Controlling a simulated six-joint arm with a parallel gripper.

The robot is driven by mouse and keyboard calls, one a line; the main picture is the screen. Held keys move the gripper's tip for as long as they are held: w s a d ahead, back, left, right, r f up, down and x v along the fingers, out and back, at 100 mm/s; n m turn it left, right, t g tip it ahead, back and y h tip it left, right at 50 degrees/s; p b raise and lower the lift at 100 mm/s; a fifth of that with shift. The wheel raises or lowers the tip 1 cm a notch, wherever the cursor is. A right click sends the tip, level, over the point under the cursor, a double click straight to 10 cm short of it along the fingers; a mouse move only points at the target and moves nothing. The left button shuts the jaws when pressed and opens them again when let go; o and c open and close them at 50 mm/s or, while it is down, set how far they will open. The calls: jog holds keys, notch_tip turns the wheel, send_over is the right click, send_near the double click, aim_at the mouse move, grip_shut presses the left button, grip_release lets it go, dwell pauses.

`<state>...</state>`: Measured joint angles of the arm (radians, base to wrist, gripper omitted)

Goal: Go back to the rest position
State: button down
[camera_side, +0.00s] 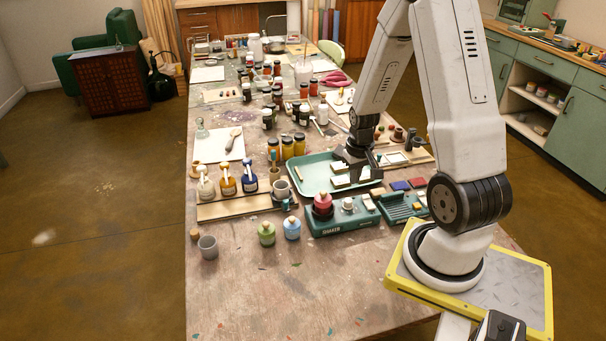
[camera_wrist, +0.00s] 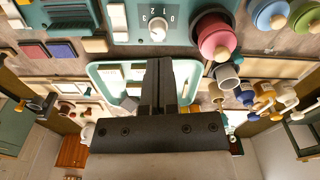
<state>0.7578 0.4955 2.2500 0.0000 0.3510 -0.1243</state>
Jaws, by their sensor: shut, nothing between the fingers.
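My gripper (camera_side: 357,165) is over the right part of the green tray (camera_side: 306,188) in the side view. In the wrist view, the fingers of my gripper (camera_wrist: 158,64) are together with nothing between them. The tray (camera_wrist: 97,70) lies behind the fingers in that view. Pale tiles (camera_side: 341,181) lie in the tray. The lower fingertips are close to the tiles, but I cannot tell whether they touch.
Several jars (camera_side: 287,148) stand behind the tray.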

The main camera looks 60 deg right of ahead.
jog(key=w+a+r+n+t, duration=0.1)
jog(key=a+r+n, duration=0.2)
jog(key=a, duration=0.9)
jog(key=w+a+r+n+t, duration=0.1)
jog(key=a+r+n, duration=0.3)
jog(key=a, duration=0.7)
notch_tip(320, 180, up, 2)
jog(key=shift+w+a+r, duration=0.1)
jog(key=shift+w+a, duration=0.25)
jog(key=shift+w, duration=0.25)
